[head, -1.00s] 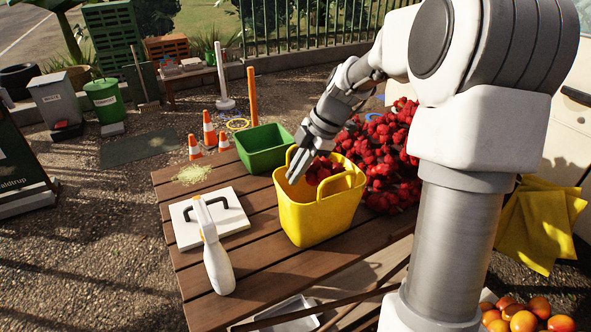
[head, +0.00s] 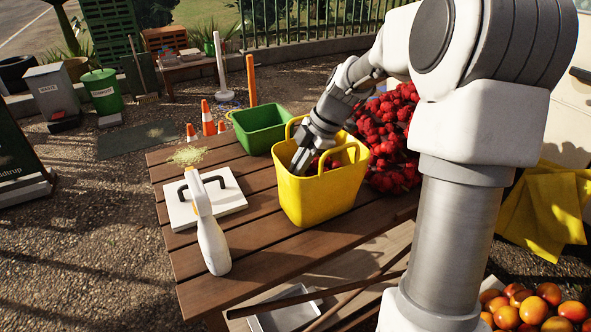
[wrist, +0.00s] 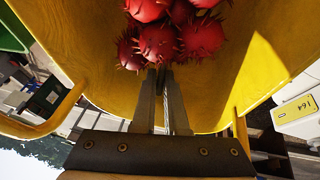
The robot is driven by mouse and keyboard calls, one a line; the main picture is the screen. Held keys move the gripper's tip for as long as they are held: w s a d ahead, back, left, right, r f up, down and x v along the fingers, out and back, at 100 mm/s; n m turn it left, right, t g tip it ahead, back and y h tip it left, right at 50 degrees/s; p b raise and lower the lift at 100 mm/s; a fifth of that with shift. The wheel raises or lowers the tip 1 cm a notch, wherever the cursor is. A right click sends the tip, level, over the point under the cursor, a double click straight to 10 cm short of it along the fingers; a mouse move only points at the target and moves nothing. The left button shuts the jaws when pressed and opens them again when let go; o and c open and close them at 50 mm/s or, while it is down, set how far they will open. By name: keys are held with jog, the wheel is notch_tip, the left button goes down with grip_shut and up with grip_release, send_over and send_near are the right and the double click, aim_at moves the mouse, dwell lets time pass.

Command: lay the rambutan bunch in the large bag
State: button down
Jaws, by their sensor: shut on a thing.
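The large bag is yellow (head: 318,200) with two loop handles and stands upright on the wooden table. My gripper (head: 300,165) reaches down into the bag's mouth in the head view. In the wrist view my gripper (wrist: 163,75) is shut on the stem end of the rambutan bunch (wrist: 172,38), several red spiny fruits with the yellow bag wall (wrist: 110,75) around them. Only a little red of this bunch shows over the rim in the head view. Whether the fruits touch the bag's bottom cannot be told.
A large heap of rambutans (head: 392,130) lies right behind the bag. A green crate (head: 262,128) stands behind it at left. A white spray bottle (head: 211,235) and a white board with a black handle (head: 230,195) are on the left of the table (head: 265,260).

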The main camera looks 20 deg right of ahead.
jog(key=shift+f, duration=0.15)
dwell(0.3)
jog(key=shift+f+b, duration=0.6)
jog(key=shift+b, duration=0.15)
jog(key=shift+f, duration=0.1)
jog(key=shift+f+b, duration=0.65)
jog(key=shift+b, duration=0.05)
jog(key=shift+f, duration=0.15)
jog(key=shift+f+b, duration=0.6)
jog(key=shift+b, duration=0.1)
jog(key=shift+f, duration=0.25)
jog(key=shift+f+b, duration=0.4)
jog(key=shift+b, duration=0.15)
jog(key=shift+f+b, duration=0.9)
jog(key=shift+f, duration=0.1)
dwell(1.4)
